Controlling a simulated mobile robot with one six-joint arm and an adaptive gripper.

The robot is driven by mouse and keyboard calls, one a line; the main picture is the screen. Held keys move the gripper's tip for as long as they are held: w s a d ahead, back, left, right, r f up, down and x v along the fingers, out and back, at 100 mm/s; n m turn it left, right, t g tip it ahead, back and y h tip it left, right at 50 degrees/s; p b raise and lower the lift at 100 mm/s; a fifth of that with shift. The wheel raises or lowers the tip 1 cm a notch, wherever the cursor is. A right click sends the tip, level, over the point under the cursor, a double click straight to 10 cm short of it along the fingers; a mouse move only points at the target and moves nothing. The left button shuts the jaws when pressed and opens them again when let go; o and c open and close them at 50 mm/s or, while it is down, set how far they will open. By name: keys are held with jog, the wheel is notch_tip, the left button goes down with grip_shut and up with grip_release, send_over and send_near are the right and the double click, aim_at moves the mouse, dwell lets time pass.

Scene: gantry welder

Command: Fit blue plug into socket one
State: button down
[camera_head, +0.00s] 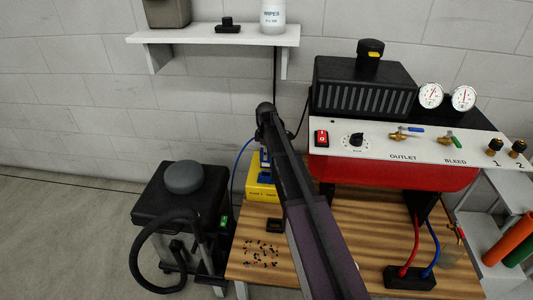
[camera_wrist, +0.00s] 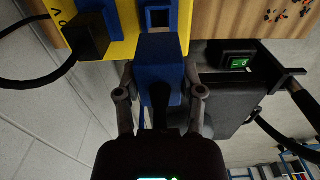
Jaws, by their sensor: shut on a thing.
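The blue plug (camera_wrist: 158,62) is between the two fingers of my gripper (camera_wrist: 159,90) in the wrist view, and the gripper is shut on it. The plug's far end is close to a yellow box (camera_wrist: 122,50) that has a blue-framed opening (camera_wrist: 160,18). I cannot tell whether the plug touches the box or enters an opening. A black plug (camera_wrist: 86,38) with a black cable sits at the box beside that opening. In the head view the yellow box (camera_head: 262,191) stands at the back left of the wooden bench, partly behind my arm, which hides the gripper.
A red machine (camera_head: 390,168) with a white panel and gauges stands to the right of my arm. A black stool-like unit (camera_head: 180,198) with a hose is on the left. A shelf (camera_head: 215,36) is above. Small parts (camera_head: 262,252) lie on the bench (camera_head: 330,215).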

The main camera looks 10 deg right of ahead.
jog(key=shift+f+b, duration=1.6)
jog(key=shift+f, duration=0.25)
jog(key=shift+f+b, duration=1.95)
jog(key=shift+c, duration=0.6)
grip_release()
jog(key=shift+w+r, duration=0.1)
